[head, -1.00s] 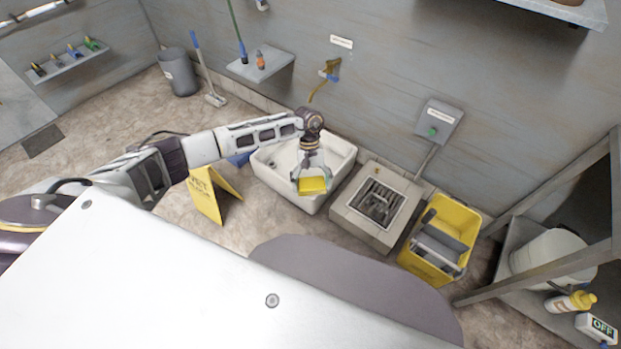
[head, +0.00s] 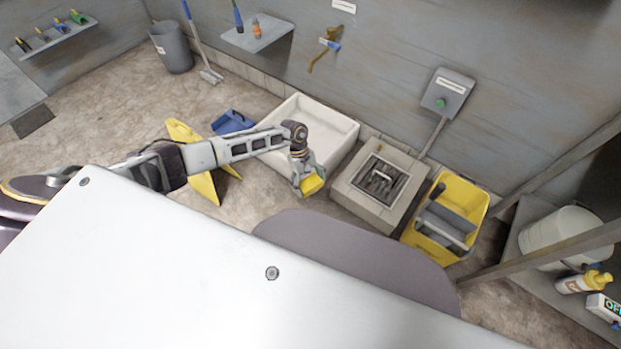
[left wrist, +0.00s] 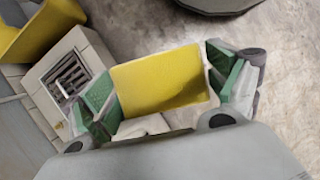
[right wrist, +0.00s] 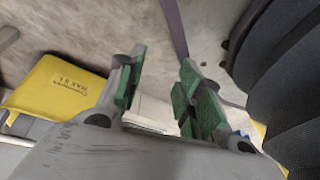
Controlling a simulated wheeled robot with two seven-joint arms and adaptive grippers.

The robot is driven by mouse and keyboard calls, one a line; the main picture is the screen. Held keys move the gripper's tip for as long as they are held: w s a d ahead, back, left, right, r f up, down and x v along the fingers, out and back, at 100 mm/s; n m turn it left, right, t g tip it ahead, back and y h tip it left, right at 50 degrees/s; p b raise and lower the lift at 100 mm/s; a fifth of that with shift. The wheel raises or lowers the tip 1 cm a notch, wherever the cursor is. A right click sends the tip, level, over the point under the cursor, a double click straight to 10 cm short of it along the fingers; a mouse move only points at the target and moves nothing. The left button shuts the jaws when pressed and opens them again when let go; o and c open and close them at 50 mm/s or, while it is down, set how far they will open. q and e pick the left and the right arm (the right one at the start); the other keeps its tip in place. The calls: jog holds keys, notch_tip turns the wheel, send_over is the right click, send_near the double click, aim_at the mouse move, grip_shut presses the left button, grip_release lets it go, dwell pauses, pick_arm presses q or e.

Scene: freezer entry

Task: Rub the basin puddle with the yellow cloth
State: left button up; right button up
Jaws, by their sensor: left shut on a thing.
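My left gripper (head: 307,187) is shut on the yellow cloth (head: 313,184), which looks like a thick flat pad. The cloth also shows between the green finger pads in the left wrist view (left wrist: 160,80). It is at the near front rim of the white basin (head: 338,122), with bare floor beside it; I cannot tell its exact height. I cannot make out a puddle in the basin, and my left arm covers part of the inside. My right gripper (right wrist: 158,92) is open and empty, seen only in the right wrist view.
A drain block with a grate (head: 380,182) and a yellow mop bucket (head: 446,215) stand right of the basin. A yellow wet-floor sign (head: 203,183) and blue object (head: 233,122) are to its left. A tap (head: 323,52) is on the wall above.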

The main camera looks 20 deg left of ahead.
pick_arm(q)
jog(key=s+a+f+n+t+b, duration=0.1)
jog(key=s+a+f+n+b, duration=0.3)
jog(key=f, duration=0.9)
jog(key=s+a+f+n+t+b, duration=0.2)
jog(key=f+b, duration=0.6)
jog(key=f, duration=0.6)
jog(key=s+a+f+n+t+b, duration=0.2)
jog(key=s+a+f+n+b, duration=0.3)
jog(key=f, duration=0.9)
jog(key=shift+s+a+n+b, duration=0.35)
jog(key=shift+n+b, duration=0.3)
jog(key=shift+n, duration=0.65)
pick_arm(e)
jog(key=w+a+r+t+y, duration=0.2)
jog(key=w+a+r, duration=0.5)
jog(key=r, duration=0.3)
jog(key=shift+w+t+y, duration=0.3)
jog(key=shift+w+t, duration=0.1)
jog(key=shift+w, duration=0.5)
pick_arm(q)
jog(key=shift+f, duration=0.1)
pick_arm(e)
jog(key=shift+f, duration=0.15)
